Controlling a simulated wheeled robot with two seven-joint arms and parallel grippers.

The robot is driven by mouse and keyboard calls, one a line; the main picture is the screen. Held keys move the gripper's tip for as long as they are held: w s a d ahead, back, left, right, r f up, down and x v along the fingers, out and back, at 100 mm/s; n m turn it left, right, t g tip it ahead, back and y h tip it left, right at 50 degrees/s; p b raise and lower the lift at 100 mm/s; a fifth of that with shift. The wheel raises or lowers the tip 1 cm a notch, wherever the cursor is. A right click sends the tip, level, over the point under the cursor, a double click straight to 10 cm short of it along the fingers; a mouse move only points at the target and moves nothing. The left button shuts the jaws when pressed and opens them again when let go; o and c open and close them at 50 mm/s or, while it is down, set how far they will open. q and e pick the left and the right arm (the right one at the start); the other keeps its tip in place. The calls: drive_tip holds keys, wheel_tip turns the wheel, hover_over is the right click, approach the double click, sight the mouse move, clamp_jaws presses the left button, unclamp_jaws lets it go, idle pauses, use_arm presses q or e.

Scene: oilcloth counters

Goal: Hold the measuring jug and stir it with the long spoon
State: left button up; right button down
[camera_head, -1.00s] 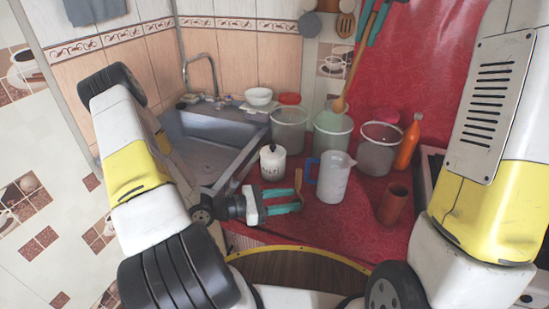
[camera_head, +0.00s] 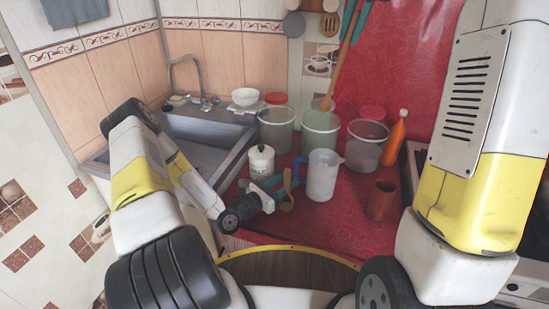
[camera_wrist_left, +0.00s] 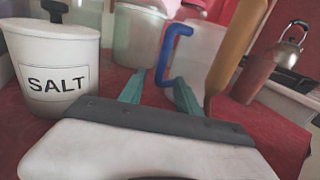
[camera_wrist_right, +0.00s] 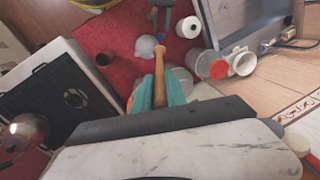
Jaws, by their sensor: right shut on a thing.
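The measuring jug (camera_head: 322,177) is translucent white and stands upright on the red counter. Its blue handle (camera_wrist_left: 168,60) faces my left gripper (camera_wrist_left: 160,92), which is open with the handle seen between and just beyond its teal fingers. In the head view my left gripper (camera_head: 285,183) is low beside the jug, left of it. My right gripper (camera_head: 362,18) is high at the back, shut on the long wooden spoon (camera_head: 347,55). The spoon slants down, its bowl in front of the pale green bucket's opening; its height is unclear. The right wrist view shows the spoon (camera_wrist_right: 159,75) between the fingers.
A salt pot (camera_head: 261,163) stands left of the jug. Behind are the green bucket (camera_head: 320,136) and two more buckets. A brown cup (camera_head: 381,200) and an orange bottle (camera_head: 395,138) are at right. The sink is left.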

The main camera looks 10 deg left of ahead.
use_arm(q)
drive_tip(key=shift+x, duration=1.25)
clamp_jaws()
idle(0.5)
